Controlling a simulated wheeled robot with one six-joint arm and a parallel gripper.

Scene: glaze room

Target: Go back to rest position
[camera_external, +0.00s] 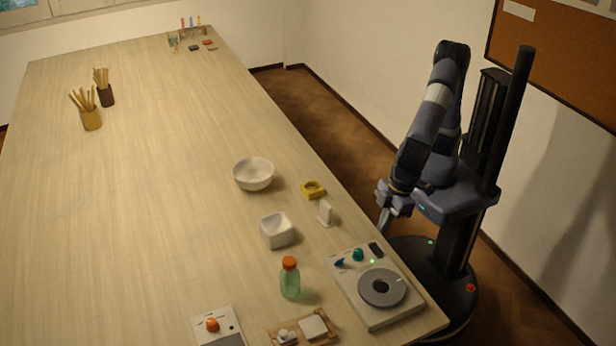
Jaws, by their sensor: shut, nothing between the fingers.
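My gripper (384,218) points down just off the right edge of the long wooden table (150,200). It is small in the picture; its fingers are together and hold nothing. My arm is folded, its elbow high and its forearm hanging down beside my column. The gripper is apart from the objects on the table; the nearest are a small white upright stand (325,214) and a white device with a round grey disc (382,288).
Near the edge are a yellow ring-shaped piece (313,189), a white bowl (254,174), a square white bowl (277,231) and a green bottle with an orange cap (290,279). Cups of sticks (91,118) stand far left. A wall with a corkboard (570,60) is behind me.

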